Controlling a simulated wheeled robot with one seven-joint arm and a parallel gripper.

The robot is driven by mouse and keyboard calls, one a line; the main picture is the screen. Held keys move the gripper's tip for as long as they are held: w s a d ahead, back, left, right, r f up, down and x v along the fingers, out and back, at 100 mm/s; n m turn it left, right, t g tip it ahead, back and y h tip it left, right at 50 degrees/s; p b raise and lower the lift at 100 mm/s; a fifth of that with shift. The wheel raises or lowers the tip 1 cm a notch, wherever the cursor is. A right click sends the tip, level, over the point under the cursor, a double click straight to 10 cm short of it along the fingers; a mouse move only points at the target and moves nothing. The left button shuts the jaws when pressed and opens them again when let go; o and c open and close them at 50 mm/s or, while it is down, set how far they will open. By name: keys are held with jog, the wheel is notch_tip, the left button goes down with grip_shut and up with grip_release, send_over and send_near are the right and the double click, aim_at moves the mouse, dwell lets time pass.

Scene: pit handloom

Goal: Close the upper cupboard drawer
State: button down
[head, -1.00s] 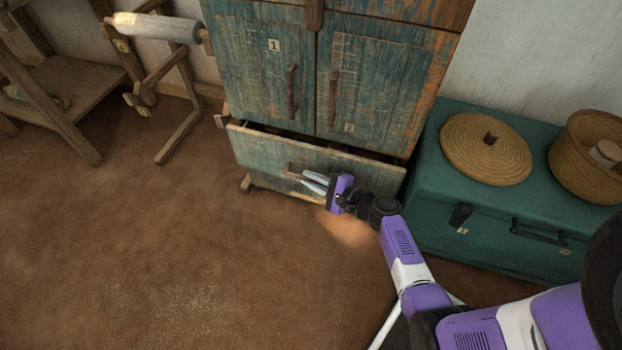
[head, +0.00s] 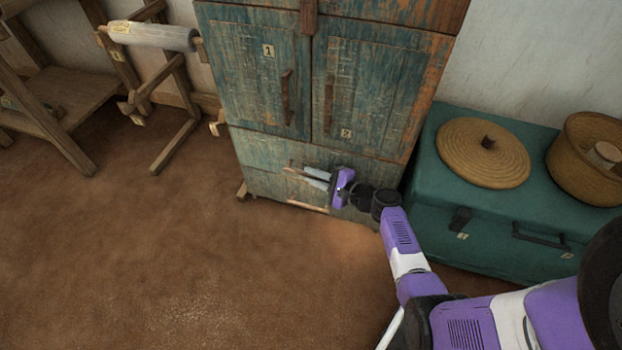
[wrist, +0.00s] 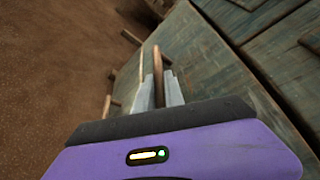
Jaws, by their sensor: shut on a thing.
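The upper cupboard drawer (head: 258,153) is under the two cupboard doors. Its front looks flush with the cupboard in the head view, and no opening shows above it. My gripper (head: 305,176) is at the middle of this drawer front. In the wrist view my gripper (wrist: 159,88) is shut on the drawer's brown bar handle (wrist: 157,62), with one pale finger on each side of it. The drawer front also shows in the wrist view (wrist: 205,75), with a dark line along its upper edge. My wrist hides part of the front's right side.
A lower drawer with a wooden handle (head: 307,207) is below. Door 1 (head: 250,75) and door 2 (head: 365,90) are shut. A teal chest (head: 440,215) with a woven lid (head: 483,152) stands close at the right. The floor in front is clear; wooden frames stand left.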

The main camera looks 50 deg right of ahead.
jog(key=c, duration=1.4)
grip_release()
jog(key=shift+d, duration=0.25)
jog(key=shift+c, duration=0.2)
jog(key=shift+w+r, duration=0.1)
jog(key=p+v, duration=0.2)
jog(key=v, duration=0.6)
jog(key=shift+p, duration=0.3)
jog(key=shift+a, duration=0.1)
